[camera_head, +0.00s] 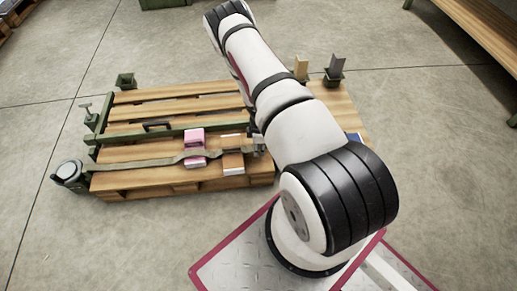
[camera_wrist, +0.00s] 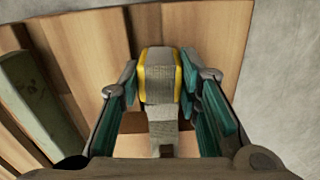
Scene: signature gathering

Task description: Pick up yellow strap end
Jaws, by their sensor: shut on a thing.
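The yellow strap end (camera_wrist: 160,62) is a grey webbing block with yellow edges, in the middle of the wrist view. My gripper (camera_wrist: 159,82) is shut on it, with a teal-padded finger on each side. Grey webbing (camera_wrist: 163,130) runs from it toward the bottom of the wrist view. In the head view, an olive strap (camera_head: 135,164) runs over the wooden pallet (camera_head: 150,181) from a round fitting (camera_head: 69,172) at left. My arm hides most of the gripper and the strap end there.
A pink block (camera_head: 194,143) and a brown-and-white block (camera_head: 232,160) are by the strap on the pallet. A green bar (camera_head: 115,136) crosses the pallet behind them; it also shows in the wrist view (camera_wrist: 40,105). Green posts stand at the pallet's corners. Concrete floor surrounds it.

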